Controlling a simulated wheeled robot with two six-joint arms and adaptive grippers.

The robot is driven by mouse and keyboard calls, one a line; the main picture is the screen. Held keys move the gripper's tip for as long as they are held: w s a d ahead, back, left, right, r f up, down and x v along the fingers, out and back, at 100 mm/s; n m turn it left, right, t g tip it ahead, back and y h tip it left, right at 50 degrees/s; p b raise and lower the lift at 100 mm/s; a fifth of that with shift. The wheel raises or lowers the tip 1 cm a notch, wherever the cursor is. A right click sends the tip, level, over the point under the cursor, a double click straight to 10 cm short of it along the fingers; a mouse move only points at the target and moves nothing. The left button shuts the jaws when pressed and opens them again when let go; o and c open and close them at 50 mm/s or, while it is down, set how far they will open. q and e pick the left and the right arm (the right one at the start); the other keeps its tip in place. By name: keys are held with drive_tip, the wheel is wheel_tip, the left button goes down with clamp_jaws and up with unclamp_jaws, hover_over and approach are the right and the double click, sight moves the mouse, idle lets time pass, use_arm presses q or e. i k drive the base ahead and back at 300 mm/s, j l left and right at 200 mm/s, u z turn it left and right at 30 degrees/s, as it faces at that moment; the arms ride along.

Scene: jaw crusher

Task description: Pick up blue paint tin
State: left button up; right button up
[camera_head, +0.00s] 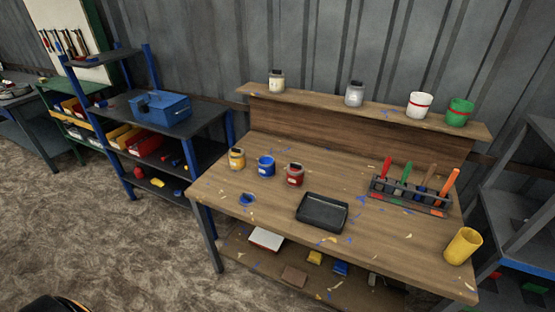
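The blue paint tin (266,167) stands upright on the wooden workbench (370,254), toward its left side. It is between a yellow tin (237,159) on its left and a red tin (295,175) on its right. A small blue item, perhaps a lid or a paint spot (247,199), lies on the bench in front of it. Neither of my grippers shows in the head view. Nothing covers the blue tin.
A black paint tray (322,211) and a rack of colored-handled tools (410,194) are on the bench. A yellow cup (462,246) stands at the right corner. Several cans line the back shelf (310,96). A blue-posted shelf unit (209,117) stands left. Floor in front is open.

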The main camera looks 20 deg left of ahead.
sight(266, 163)
drive_tip(key=i+j+z, duration=0.1)
drive_tip(key=j, duration=0.9)
drive_tip(key=i+j+z, duration=0.1)
drive_tip(key=j, duration=0.9)
drive_tip(key=i+j, duration=0.25)
drive_tip(key=j, duration=0.75)
drive_tip(key=i+j+z, duration=0.15)
drive_tip(key=j, duration=0.85)
drive_tip(key=k, duration=0.05)
